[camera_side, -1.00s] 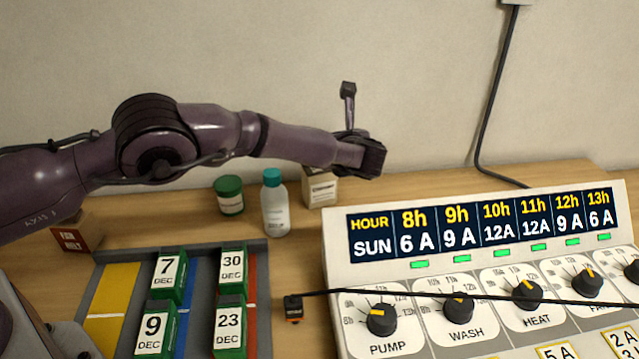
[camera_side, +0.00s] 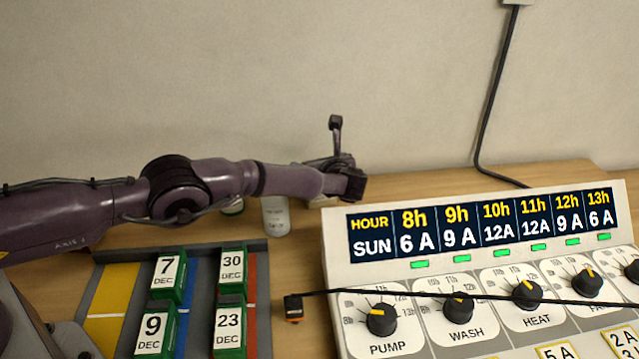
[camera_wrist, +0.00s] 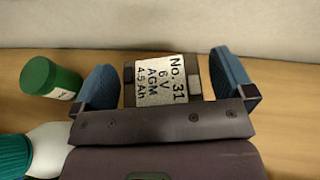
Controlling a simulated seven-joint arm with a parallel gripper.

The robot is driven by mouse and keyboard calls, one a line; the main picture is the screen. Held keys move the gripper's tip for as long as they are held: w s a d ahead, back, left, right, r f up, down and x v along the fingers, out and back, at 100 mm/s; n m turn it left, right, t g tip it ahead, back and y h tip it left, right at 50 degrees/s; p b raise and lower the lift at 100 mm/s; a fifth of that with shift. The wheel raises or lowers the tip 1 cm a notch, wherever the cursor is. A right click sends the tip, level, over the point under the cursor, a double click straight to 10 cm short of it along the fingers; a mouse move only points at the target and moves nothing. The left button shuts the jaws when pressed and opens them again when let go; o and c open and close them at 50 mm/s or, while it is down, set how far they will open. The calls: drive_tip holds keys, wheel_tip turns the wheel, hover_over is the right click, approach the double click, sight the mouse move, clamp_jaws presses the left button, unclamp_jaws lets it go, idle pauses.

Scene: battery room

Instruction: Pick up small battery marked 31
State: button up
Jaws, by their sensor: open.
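The small battery (camera_wrist: 160,92) has a white label reading No. 31, 6 V, AGM, 4.5 Ah. It sits in the middle of the wrist view, with dark sides. My gripper (camera_wrist: 167,84) is open, with one blue finger on each side of the battery and a gap to each. The near part of the battery is hidden behind my gripper's body.
A green jar (camera_wrist: 50,78) stands close to the left finger. A white bottle (camera_wrist: 47,145) with a teal cap is at the lower left. In the side view a sloped control panel (camera_side: 480,235) stands at right, and a tray (camera_side: 262,256) with date blocks at front left.

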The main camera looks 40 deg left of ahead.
drive_tip(key=c, duration=1.4)
drive_tip(key=shift+w+r, duration=0.1)
drive_tip(key=shift+r, duration=0.1)
